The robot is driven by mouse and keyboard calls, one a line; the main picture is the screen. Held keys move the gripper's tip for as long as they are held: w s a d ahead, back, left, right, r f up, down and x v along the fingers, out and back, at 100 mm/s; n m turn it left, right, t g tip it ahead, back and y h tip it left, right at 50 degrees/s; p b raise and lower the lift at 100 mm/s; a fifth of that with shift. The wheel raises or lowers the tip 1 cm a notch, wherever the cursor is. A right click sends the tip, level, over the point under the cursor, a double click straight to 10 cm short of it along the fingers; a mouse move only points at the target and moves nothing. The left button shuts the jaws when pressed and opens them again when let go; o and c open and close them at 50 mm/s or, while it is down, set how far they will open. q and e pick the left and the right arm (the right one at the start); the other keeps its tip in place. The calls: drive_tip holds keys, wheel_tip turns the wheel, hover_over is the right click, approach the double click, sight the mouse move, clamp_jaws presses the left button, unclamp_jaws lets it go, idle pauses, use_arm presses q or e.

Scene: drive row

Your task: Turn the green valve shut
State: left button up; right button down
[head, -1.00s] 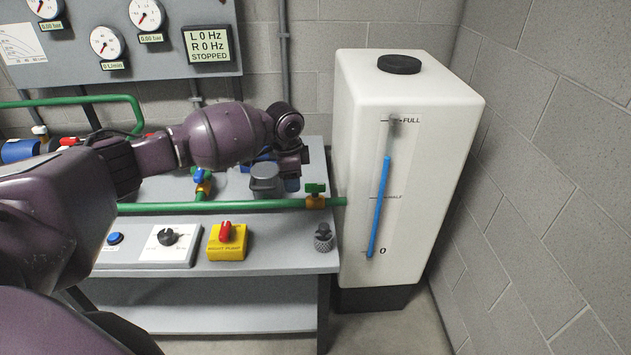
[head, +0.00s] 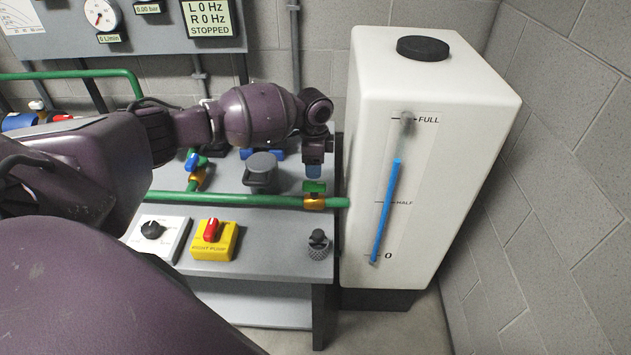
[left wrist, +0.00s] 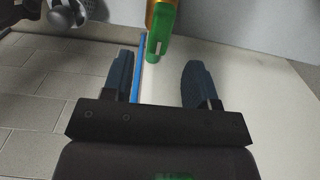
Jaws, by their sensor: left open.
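The green valve has a green handle (head: 314,187) on a brass body (head: 314,202). It sits in the green pipe (head: 240,200) at the right end of the bench, close to the white tank. My left gripper (head: 313,172) hangs pointing down just above the handle. In the left wrist view its two fingers (left wrist: 158,62) are apart, with no object held. The green and brass of the valve (left wrist: 157,42) show there ahead of the fingers, near the gap. I cannot tell whether a finger touches the handle. My right gripper is not in view.
The white tank (head: 450,100) stands close on the right, with a blue level gauge. A grey capped cylinder (head: 261,170) and a blue-handled valve (head: 192,162) are left of the gripper. A yellow switch box (head: 213,240) and a knurled grey piece (head: 318,242) sit in front of the pipe.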

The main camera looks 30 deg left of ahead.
sight(314, 183)
use_arm(q)
wheel_tip(314, 183, down, 7)
drive_tip(key=shift+r+b, duration=0.15)
drive_tip(key=shift+b, duration=0.2)
drive_tip(key=c, duration=0.9)
